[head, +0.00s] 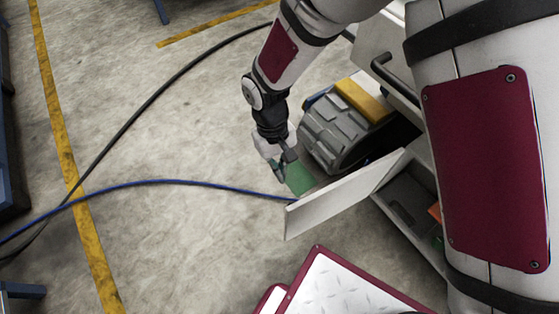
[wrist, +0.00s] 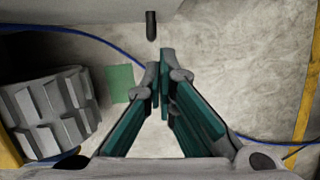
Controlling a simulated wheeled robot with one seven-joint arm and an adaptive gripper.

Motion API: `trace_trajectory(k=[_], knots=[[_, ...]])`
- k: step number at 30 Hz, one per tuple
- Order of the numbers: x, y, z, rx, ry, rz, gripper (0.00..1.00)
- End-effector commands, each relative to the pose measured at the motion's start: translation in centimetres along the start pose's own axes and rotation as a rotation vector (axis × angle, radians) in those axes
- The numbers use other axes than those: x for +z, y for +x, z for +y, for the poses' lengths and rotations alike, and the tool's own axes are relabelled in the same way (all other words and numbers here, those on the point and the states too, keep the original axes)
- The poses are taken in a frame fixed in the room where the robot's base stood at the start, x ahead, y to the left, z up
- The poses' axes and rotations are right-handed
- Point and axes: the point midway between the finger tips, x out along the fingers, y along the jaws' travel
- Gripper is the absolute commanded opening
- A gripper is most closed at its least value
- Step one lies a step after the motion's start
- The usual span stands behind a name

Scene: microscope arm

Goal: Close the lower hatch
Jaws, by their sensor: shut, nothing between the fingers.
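The lower hatch (head: 345,195) is a pale grey flat panel. In the head view it stands swung out from the cabinet at the right, open. In the wrist view a pale panel edge (wrist: 75,14), seemingly the hatch, crosses the top, with a dark peg-like part (wrist: 151,26) that may be its handle. My gripper (head: 281,173) is near the free end of the hatch, on its far side, apart from it in the head view. In the wrist view the teal-padded fingers (wrist: 160,62) are closed together and hold nothing. Contact with the dark part cannot be told.
A grey ribbed wheel-like object (head: 345,132) with a yellow part (head: 362,98) stands between my gripper and the cabinet. Above the hatch is a cabinet front with a black bar handle (head: 393,80). Cables (head: 150,184) cross the floor. The floor at left is mostly free.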

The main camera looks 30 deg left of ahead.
Motion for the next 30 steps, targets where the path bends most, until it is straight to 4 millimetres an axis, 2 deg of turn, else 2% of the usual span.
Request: trace_trajectory(k=[1,3,6,9,15,30], knots=[[0.0,1.4,0.0,0.0,0.0,-0.002,0.0],[0.0,2.8,0.0,0.0,0.0,-0.004,0.0],[0.3,4.2,0.0,0.0,0.0,-0.001,0.0],[1.9,4.2,0.0,0.0,0.001,0.001,0.0],[3.5,4.6,0.0,0.0,0.001,0.001,0.0],[3.9,4.5,0.1,0.0,0.0,0.0,0.0]])
